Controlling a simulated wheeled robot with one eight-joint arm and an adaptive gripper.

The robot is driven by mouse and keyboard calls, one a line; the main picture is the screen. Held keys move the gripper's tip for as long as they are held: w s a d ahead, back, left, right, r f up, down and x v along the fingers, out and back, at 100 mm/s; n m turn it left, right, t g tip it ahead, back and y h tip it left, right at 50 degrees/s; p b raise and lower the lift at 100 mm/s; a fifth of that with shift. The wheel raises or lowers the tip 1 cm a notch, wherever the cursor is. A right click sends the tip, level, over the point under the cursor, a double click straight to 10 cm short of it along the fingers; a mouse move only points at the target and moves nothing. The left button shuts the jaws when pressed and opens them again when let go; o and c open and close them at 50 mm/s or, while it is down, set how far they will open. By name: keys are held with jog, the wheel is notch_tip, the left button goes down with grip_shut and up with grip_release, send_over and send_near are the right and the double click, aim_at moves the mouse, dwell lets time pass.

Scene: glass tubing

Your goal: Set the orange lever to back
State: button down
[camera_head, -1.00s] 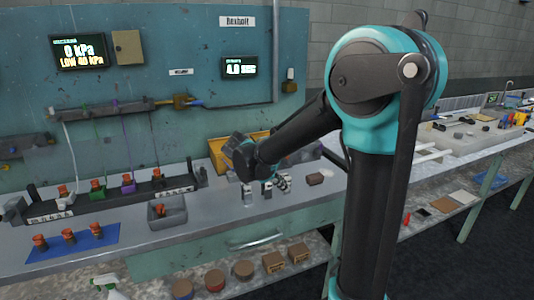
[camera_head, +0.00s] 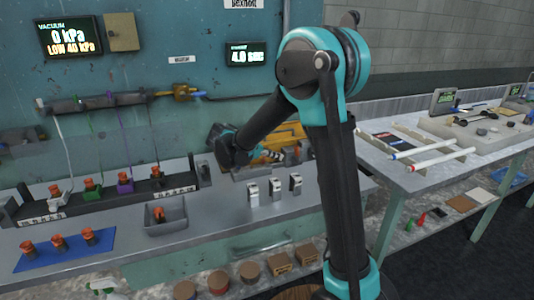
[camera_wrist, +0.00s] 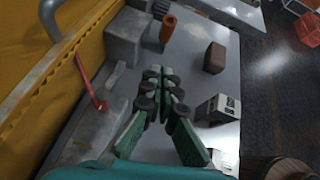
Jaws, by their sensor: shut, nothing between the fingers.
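In the wrist view an upright orange handle (camera_wrist: 168,27) stands on the bench beyond my fingers; I cannot tell for sure that it is the lever. A thin red bent rod (camera_wrist: 92,85) with an orange-red end lies against the yellow housing at left. My gripper (camera_wrist: 160,80) is shut and empty, over the bench, apart from both. In the head view my gripper (camera_head: 285,155) is in front of the yellow housing (camera_head: 288,134); no orange lever is clear there, and my arm hides part of that area.
White-and-black blocks (camera_head: 277,188) stand on the bench below my gripper; one shows in the wrist view (camera_wrist: 217,110) near a brown block (camera_wrist: 214,57). A grey tray (camera_head: 166,215) and several orange-topped pieces on a blue mat (camera_head: 65,250) are at left. A second bench (camera_head: 400,175) is at right.

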aim_at(295, 150)
jog(key=w+d, duration=0.1)
jog(key=d, duration=0.2)
jog(key=w+d, duration=0.1)
jog(key=d, duration=0.1)
jog(key=shift+w, duration=0.3)
jog(key=shift+w+d+r+g+y, duration=0.3)
jog(key=shift+d+r+y, duration=0.35)
jog(key=shift+d+y, duration=0.2)
